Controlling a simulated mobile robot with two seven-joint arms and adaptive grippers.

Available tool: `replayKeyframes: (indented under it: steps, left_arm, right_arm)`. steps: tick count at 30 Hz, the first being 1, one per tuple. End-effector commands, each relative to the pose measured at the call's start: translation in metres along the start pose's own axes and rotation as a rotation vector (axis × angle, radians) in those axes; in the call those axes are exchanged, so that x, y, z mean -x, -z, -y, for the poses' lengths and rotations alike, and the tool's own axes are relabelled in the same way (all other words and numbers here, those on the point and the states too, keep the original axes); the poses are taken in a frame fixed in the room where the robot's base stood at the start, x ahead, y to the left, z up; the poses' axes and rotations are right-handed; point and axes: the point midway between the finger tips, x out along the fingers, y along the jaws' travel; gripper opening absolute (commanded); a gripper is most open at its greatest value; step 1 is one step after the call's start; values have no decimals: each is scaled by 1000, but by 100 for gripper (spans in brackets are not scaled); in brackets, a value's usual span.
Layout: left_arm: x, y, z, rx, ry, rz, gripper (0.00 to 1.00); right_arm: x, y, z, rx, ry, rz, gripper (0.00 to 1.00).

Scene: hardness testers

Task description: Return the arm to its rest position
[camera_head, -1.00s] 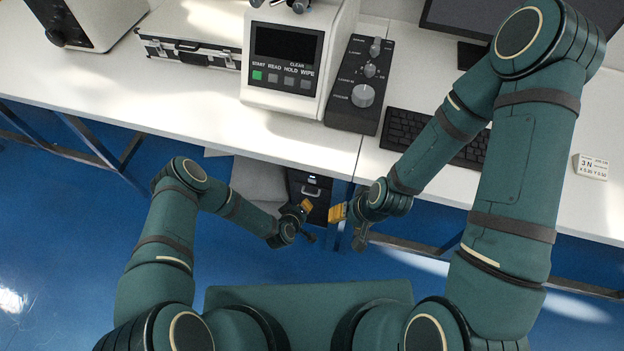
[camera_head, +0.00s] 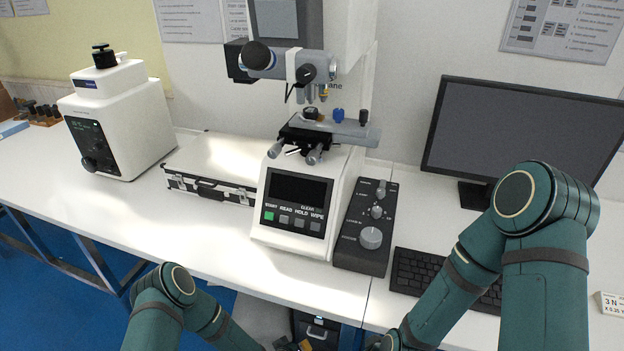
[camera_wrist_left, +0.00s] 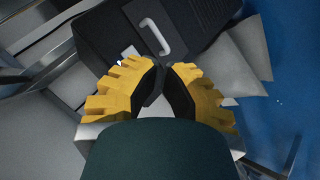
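My left arm (camera_head: 170,295) comes in at the bottom of the head view, bent at the elbow. Its gripper (camera_head: 303,346) shows only as a sliver at the bottom edge. In the left wrist view the left gripper (camera_wrist_left: 167,72) has its two yellow-padded fingers apart, with nothing between them. My right arm (camera_head: 535,235) is bent with its elbow raised over the right side of the bench. Its forearm slopes down to the lower left, and its gripper is below the picture.
A hardness tester (camera_head: 290,240) stands mid-bench, with a control box (camera_head: 365,225) beside it. A case (camera_head: 215,160) and a white device (camera_head: 120,120) stand left. The keyboard (camera_head: 415,275) and monitor (camera_head: 520,140) are near the right arm. A dark drawer unit (camera_wrist_left: 110,30) lies beyond the left fingers.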

Motion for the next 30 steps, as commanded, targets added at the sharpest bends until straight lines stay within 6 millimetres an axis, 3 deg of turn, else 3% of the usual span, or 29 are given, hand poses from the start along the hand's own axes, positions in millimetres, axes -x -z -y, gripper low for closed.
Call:
replayKeyframes:
  steps: [2,8,12,18,22,30]
  left_arm:
    - [28,12,-8,-46,29,62,0]
    - [106,19,-21,-127,114,226,0]
    - [165,16,-28,-163,172,328,0]
    - [226,5,-34,-182,226,430,0]
    - [243,1,-35,-184,240,456,0]
    - [246,-1,-35,-184,242,462,0]
  right_arm:
    - [0,0,0,0,0,0,47]
    - [0,0,0,0,0,0,47]
    - [0,0,0,0,0,0,47]
    - [0,0,0,0,0,0,47]
    - [0,0,0,0,0,0,47]
    - [0,0,0,0,0,0,47]
